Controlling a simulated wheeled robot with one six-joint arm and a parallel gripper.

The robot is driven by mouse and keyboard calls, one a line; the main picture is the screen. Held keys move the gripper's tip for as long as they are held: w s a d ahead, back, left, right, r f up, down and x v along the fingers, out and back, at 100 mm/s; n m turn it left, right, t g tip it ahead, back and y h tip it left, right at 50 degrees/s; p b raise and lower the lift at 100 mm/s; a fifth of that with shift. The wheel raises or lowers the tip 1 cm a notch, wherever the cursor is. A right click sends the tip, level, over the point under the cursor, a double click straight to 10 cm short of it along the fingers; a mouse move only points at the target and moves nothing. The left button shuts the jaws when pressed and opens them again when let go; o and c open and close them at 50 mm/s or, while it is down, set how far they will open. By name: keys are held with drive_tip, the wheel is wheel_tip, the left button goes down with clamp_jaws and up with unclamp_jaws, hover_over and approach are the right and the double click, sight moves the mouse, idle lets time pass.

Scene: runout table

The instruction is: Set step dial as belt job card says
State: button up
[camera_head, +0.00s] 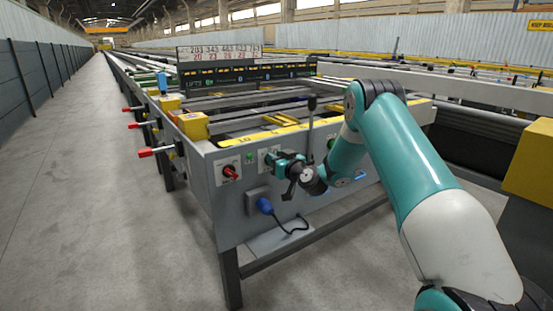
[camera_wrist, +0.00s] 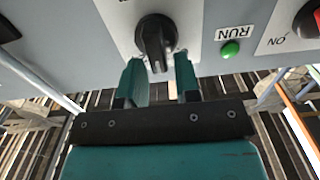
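The step dial is most likely the black knob (camera_wrist: 156,38) on a white plate, seen in the wrist view with its grip bar near upright. Its scale marks are not readable. My gripper (camera_wrist: 158,66) is open, its two teal fingers apart on either side of the knob's near end, with gaps showing. In the head view my gripper (camera_head: 283,165) is at the grey front panel (camera_head: 225,200) and hides the knob. A white board with rows of red and black numbers (camera_head: 218,52) stands at the back; its figures are only partly legible, and I cannot tell whether it is the job card.
A green RUN lamp (camera_wrist: 230,49) and a red switch (camera_wrist: 307,20) are beside the knob; the red switch (camera_head: 230,172) also shows in the head view. A blue plug (camera_head: 265,205) with a cable sits below. Red-handled levers (camera_head: 147,153) stick out left. The left aisle is clear.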

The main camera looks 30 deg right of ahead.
clamp_jaws()
drive_tip(key=shift+m, duration=0.3)
drive_tip(key=shift+d+f+m, duration=0.1)
drive_tip(key=shift+d+m, duration=0.15)
drive_tip(key=shift+m, duration=1.1)
drive_tip(key=shift+d+f+m, duration=0.1)
drive_tip(key=shift+d+m, duration=0.15)
drive_tip(key=shift+m, duration=1.15)
drive_tip(key=shift+d+f+m, duration=0.1)
drive_tip(key=shift+d+m, duration=0.15)
drive_tip(key=shift+m, duration=1.1)
drive_tip(key=shift+o, duration=1.5)
unclamp_jaws()
